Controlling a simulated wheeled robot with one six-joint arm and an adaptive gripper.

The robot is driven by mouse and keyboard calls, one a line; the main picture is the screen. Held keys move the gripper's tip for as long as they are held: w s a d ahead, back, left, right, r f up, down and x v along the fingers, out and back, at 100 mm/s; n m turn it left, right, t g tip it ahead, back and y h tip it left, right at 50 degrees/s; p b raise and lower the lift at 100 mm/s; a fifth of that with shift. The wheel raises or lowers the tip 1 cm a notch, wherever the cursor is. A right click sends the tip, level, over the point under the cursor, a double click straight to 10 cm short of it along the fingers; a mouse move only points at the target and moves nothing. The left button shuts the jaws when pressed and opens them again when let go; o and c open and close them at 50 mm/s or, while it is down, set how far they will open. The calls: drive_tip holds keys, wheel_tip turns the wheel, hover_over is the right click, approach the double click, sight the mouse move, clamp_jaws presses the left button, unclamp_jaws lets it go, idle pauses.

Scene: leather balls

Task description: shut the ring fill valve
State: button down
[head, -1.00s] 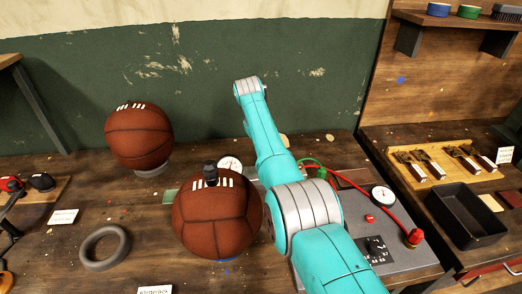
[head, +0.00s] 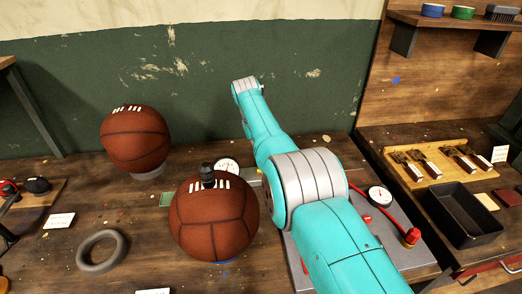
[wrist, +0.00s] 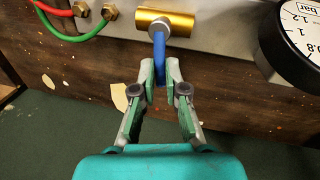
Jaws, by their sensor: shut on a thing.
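In the wrist view, a brass valve body (wrist: 172,22) is fixed to the edge of a grey panel. Its blue lever (wrist: 159,45) points down in the picture, across the length of the body. My gripper (wrist: 161,75) is shut on the lower part of the lever, with one fingertip on each side. In the head view, my arm hides the valve and my gripper.
A dial gauge (wrist: 298,42) sits right of the valve; red and green hoses (wrist: 85,25) are at left. In the head view, a leather ball (head: 215,222) stands left of my arm, another ball (head: 136,138) behind. A black tray (head: 462,215) is at right.

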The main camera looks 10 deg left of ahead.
drive_tip(key=shift+f, duration=0.15)
idle(0.3)
drive_tip(key=c, duration=1.2)
unclamp_jaws()
wheel_tip(320, 180, up, 12)
drive_tip(key=a, duration=0.2)
drive_tip(key=shift+s, duration=0.45)
